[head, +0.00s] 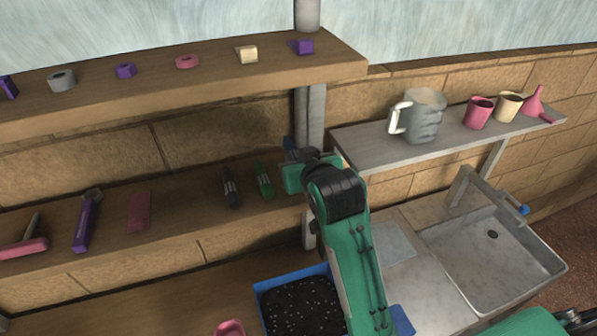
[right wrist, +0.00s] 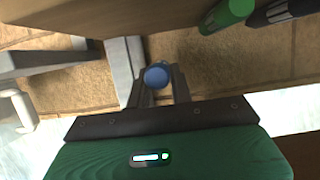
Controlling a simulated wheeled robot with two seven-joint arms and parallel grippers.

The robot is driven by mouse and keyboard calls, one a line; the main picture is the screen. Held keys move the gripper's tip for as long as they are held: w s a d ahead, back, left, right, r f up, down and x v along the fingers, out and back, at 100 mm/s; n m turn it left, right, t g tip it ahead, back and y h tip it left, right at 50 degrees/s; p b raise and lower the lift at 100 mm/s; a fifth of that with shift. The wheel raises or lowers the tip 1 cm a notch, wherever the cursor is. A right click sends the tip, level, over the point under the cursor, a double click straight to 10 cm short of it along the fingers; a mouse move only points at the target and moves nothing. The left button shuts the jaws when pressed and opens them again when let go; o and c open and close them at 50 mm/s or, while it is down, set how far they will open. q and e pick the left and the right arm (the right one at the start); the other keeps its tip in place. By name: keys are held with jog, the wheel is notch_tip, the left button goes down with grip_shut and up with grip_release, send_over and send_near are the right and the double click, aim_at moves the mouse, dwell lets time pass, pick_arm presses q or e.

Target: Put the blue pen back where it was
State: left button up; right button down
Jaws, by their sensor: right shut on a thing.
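The blue pen (right wrist: 157,75) shows end-on between the fingers of my right gripper (right wrist: 160,88) in the right wrist view. The right gripper is shut on it. In the head view my right gripper (head: 292,158) is at the right end of the lower shelf, near the grey post, and a small blue bit of the pen (head: 288,143) shows just beyond it. Most of the pen is hidden by the gripper. A green pen (head: 264,180) and a black pen (head: 231,187) lie side by side on the lower shelf, left of the gripper. My left gripper is not in view.
The grey post (head: 311,112) stands close to the gripper. The upper shelf (head: 340,66) hangs above with small blocks and rings. A side shelf (head: 360,148) holds a jug and cups. A blue tray (head: 262,292) of dark soil and a sink (head: 490,265) are below.

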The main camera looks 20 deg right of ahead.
jog(key=shift+f, duration=0.3)
notch_tip(320, 180, down, 3)
jog(key=shift+w+r+p, duration=0.1)
jog(key=shift+w+p, duration=0.05)
jog(key=shift+p, duration=0.4)
jog(key=shift+f, duration=0.55)
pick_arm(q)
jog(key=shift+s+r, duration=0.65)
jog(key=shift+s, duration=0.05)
pick_arm(e)
jog(key=shift+f, duration=0.2)
jog(key=c, duration=1.2)
grip_release()
jog(key=shift+c, duration=0.2)
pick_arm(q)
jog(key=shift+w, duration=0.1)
